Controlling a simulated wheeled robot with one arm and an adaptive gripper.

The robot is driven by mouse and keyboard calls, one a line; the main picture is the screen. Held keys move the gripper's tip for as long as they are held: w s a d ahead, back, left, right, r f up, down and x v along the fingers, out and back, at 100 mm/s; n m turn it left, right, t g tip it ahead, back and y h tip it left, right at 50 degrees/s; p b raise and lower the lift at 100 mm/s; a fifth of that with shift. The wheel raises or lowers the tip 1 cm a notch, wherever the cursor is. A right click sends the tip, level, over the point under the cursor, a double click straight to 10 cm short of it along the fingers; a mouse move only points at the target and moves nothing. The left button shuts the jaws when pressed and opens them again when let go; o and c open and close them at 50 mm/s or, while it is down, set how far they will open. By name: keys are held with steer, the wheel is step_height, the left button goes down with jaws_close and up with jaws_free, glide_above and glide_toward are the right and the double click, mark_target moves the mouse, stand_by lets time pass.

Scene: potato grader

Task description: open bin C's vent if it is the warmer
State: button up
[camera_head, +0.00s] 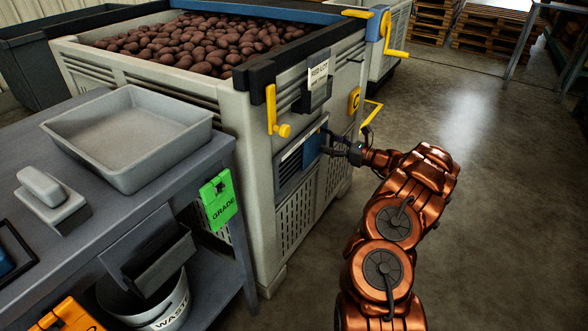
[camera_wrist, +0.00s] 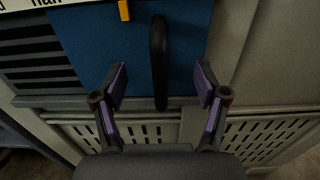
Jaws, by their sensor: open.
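A large grey bin (camera_head: 110,62) full of dark potatoes stands in the head view. Its side has a slatted vent (camera_head: 292,165) with a blue panel (camera_head: 312,150) over its right part. The wrist view shows the blue panel (camera_wrist: 110,50) with an upright black handle (camera_wrist: 158,60), and dark open slats (camera_wrist: 30,60) left of it. My gripper (camera_head: 328,143) is at the panel; in the wrist view its open fingers (camera_wrist: 160,82) stand either side of the handle's lower part, apart from it. The bin's letter and any temperature reading are not legible.
A grey bench (camera_head: 90,210) with an empty tray (camera_head: 130,135) stands left of the bin. A yellow lever (camera_head: 279,112), a card (camera_head: 318,74) and a yellow round fitting (camera_head: 354,100) are on the bin. The floor (camera_head: 480,200) to the right is clear.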

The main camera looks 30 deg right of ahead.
steer(key=p+v, duration=0.4)
steer(key=v, duration=1.9)
steer(key=shift+s+d+f, duration=0.1)
stand_by(0.5)
